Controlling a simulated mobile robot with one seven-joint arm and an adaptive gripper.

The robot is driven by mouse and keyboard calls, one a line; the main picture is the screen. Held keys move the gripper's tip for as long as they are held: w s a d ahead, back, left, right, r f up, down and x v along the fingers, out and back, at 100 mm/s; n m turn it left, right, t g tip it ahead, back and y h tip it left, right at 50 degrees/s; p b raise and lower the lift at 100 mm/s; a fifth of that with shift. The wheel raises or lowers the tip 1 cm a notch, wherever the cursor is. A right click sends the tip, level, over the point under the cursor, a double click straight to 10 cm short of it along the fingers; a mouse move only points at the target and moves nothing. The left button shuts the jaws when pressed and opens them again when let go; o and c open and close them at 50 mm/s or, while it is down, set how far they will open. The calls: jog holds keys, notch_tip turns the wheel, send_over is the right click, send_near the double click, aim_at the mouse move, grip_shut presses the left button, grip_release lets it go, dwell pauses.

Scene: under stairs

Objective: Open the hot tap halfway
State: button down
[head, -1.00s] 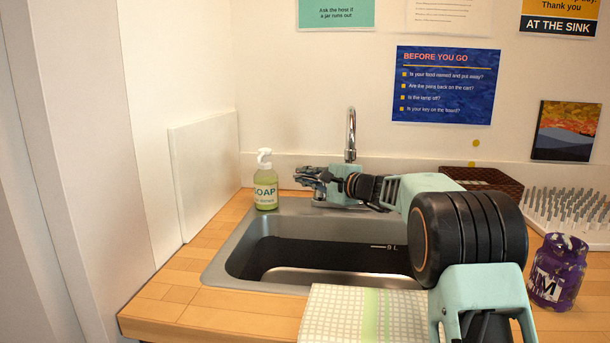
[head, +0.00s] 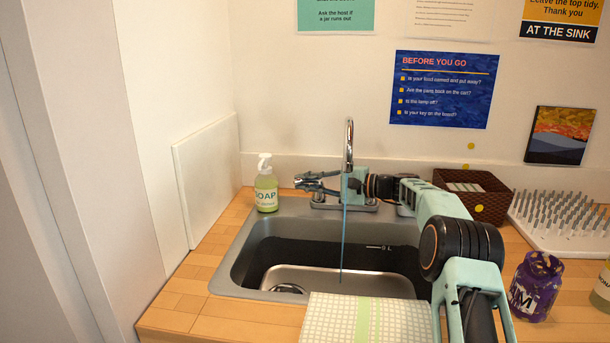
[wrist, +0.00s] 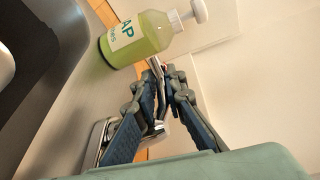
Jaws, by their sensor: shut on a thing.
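The chrome tap spout (head: 348,145) stands behind the sink (head: 235,262), and a thin stream of water (head: 342,235) falls from it. My gripper (head: 308,180) is at the left side of the spout, reaching across in front of it from the right. In the wrist view my gripper's fingers (wrist: 166,82) are shut on a slim metal tap lever (wrist: 155,66), with part of it showing between them. The fingers hide much of the lever, and I cannot read any hot mark on it.
A green soap bottle (head: 266,190) stands close left of my gripper; it also shows near the fingertips in the wrist view (wrist: 140,40). A checked cloth (head: 395,322) lies at the sink's front edge. A brown basket (head: 488,203), drying rack (head: 560,222) and purple jar (head: 533,290) stand right.

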dwell(0.3)
jog(key=c, duration=2)
grip_release()
jog(key=v, duration=1.2)
jog(key=shift+d, duration=0.1)
jog(key=shift+c, duration=0.4)
